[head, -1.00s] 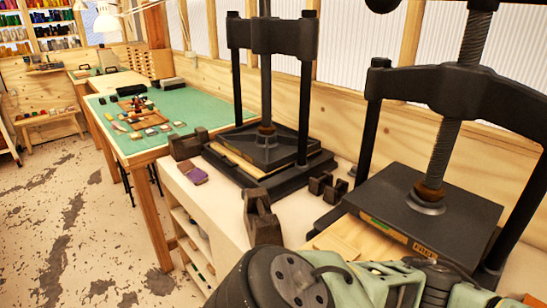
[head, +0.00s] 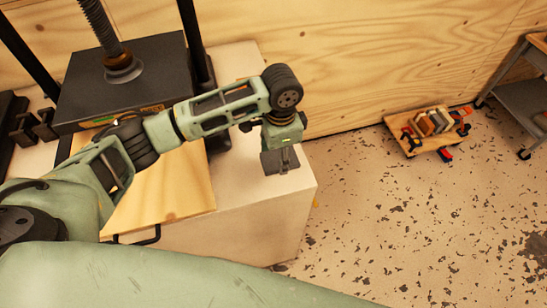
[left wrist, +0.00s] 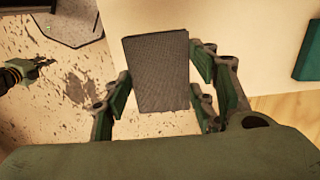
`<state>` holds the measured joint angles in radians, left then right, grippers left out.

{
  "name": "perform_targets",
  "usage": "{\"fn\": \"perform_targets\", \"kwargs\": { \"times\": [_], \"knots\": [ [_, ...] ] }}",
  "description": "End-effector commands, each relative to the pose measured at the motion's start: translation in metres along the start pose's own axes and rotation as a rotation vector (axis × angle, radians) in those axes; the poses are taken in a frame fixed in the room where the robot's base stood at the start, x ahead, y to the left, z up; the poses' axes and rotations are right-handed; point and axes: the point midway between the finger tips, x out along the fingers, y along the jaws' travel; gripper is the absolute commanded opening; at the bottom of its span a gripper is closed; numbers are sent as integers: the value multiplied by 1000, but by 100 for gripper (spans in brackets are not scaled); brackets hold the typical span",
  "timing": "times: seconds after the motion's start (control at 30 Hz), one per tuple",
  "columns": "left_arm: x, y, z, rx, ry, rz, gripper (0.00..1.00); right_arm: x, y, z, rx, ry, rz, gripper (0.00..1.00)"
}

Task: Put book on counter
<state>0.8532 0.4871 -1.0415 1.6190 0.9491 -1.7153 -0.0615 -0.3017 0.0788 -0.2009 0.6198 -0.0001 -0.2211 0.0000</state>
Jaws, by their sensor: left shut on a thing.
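My left gripper (head: 281,150) is at the end of my arm above the right end of the pale counter (head: 262,215). It is shut on the dark grey book (head: 270,163), which hangs below it near the counter's right edge. In the left wrist view the book (left wrist: 160,75) shows its woven-looking cover between the finger pairs of my left gripper (left wrist: 163,92). The counter (left wrist: 240,50) lies behind it, with floor to the left. I cannot tell whether the book touches the counter. What looks like my right gripper (left wrist: 38,66) shows small at the left; its jaws are unclear.
A black press (head: 130,75) with a wooden board (head: 180,190) stands on the counter left of my gripper. A low wooden platform (head: 440,150) with clamps and blocks is on the floor at right. A grey cart (head: 515,90) stands at the far right. Much floor is clear.

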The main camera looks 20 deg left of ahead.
Motion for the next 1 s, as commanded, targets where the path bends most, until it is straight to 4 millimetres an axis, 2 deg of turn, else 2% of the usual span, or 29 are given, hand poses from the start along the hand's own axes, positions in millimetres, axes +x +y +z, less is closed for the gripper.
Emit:
{"fn": "perform_targets", "kwargs": {
  "times": [0.13, 0.5, 0.87, 0.9, 1.0],
  "knots": [
    [8, -10, 7, 1, 0, 1, 25, -5, 1, 0, 0, 0, 1, 0],
    [48, -11, 8, 2, 1, 1, 25, -18, 3, -2, 0, 0, 3, 0],
    [52, -11, 8, 2, 1, 1, 25, -17, 3, -2, 0, 2, 3, 0],
    [52, -11, 8, 2, 1, 0, 55, -17, 3, -2, 0, 2, 3, 0],
    [52, -11, 8, 2, 1, 0, 64, -17, 3, -2, 0, 2, 3, 0]
  ]
}}
